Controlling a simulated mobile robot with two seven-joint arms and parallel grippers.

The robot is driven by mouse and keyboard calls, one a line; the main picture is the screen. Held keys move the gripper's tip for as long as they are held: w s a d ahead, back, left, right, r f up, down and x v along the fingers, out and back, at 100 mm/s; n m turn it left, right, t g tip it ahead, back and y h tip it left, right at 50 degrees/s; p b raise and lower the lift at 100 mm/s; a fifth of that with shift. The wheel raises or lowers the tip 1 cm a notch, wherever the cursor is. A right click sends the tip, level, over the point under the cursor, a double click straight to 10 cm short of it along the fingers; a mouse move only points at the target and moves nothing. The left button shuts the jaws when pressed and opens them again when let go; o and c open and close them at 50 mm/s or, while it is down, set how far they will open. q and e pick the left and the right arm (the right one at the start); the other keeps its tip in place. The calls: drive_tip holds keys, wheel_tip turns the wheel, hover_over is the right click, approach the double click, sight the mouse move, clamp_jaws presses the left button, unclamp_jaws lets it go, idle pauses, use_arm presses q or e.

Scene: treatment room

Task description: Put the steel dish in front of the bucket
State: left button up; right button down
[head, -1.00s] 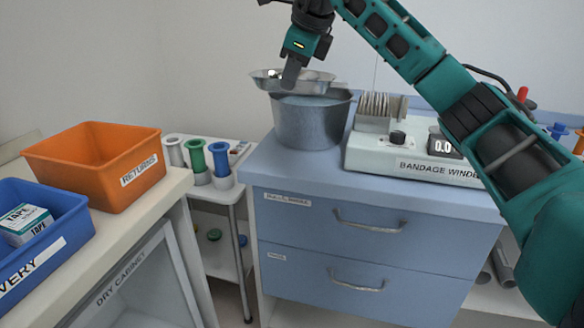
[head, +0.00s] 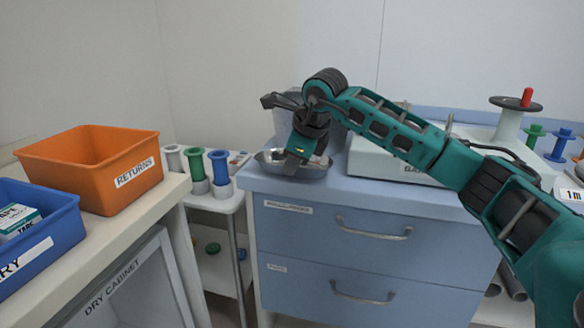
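The steel dish (head: 264,160) is a shallow, shiny round bowl at the front left of the blue cabinet's top. It sits level, low over the surface; I cannot tell whether it touches. My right gripper (head: 292,165) points down at the dish and appears shut on it, though the finger contact is partly hidden. The grey metal bucket (head: 284,112) stands behind the dish, mostly covered by my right gripper and wrist. My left gripper is out of view.
The bandage winder (head: 375,163) stands on the blue cabinet (head: 370,195), to the right of the dish, beneath my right arm. Left are a trolley with spools (head: 218,170), an orange RETURNS bin (head: 90,165) and a blue bin (head: 55,245).

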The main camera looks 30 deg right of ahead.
drive_tip(key=shift+f, duration=0.25)
drive_tip(key=c, duration=1.4)
unclamp_jaws()
drive_tip(key=shift+o, duration=0.2)
drive_tip(key=shift+r, duration=0.2)
drive_tip(key=p+v, duration=0.2)
drive_tip(key=v, duration=1)
drive_tip(key=shift+s+f, duration=0.1)
